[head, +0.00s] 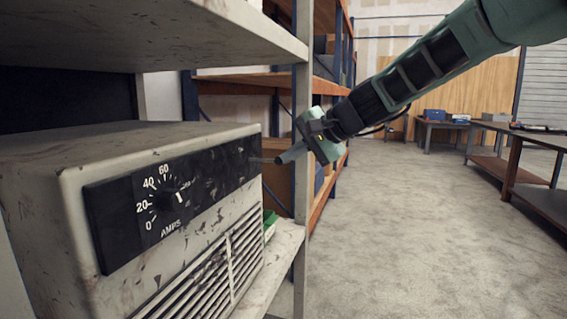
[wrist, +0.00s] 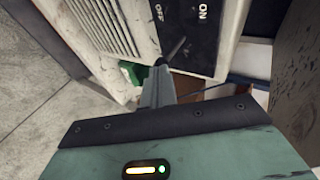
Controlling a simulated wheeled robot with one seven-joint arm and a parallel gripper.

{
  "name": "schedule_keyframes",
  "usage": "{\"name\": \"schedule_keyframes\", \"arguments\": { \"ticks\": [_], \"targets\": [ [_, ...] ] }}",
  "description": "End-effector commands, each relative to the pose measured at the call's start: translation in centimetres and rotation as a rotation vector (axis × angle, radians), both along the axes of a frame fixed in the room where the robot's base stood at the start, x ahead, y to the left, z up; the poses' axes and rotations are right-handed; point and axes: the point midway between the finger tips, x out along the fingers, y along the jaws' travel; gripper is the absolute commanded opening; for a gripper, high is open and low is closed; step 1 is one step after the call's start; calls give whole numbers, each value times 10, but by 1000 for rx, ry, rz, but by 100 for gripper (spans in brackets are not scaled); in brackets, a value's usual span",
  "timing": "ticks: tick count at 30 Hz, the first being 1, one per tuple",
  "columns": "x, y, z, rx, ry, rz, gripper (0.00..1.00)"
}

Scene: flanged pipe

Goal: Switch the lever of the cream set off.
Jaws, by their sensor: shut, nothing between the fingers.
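The cream set (head: 150,170) is a worn, boxy cream case on a shelf at the left of the head view. Its black front panel (head: 110,215) carries an AMPS dial (head: 166,195). In the wrist view, the panel (wrist: 188,38) shows OFF and ON labels and a thin grey lever (wrist: 178,46) near them. I cannot tell for certain which label the lever points to. My gripper (head: 281,159) is shut and empty, just off the panel's right end. In the wrist view its fingertips (wrist: 159,66) appear close to the lever; contact is unclear.
A shelf post (head: 302,100) stands just behind my gripper, and a shelf board (head: 150,30) hangs above the set. A green item (head: 270,222) lies beside the set. Open floor (head: 400,240) extends right, with workbenches (head: 515,150) beyond.

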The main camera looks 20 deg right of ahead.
Motion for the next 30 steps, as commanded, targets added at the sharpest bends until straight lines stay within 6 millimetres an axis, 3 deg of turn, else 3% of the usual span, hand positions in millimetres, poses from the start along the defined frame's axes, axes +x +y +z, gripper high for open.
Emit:
{"name": "schedule_keyframes", "arguments": {
  "ticks": [1,21,23,30],
  "targets": [
    [0,-1,-14,15,-13,-1,0],
    [-1,-2,-40,230,-168,0,0],
    [-1,-1,-32,233,-170,1,0],
    [-1,-1,-30,230,-168,0,0]
  ]
}}
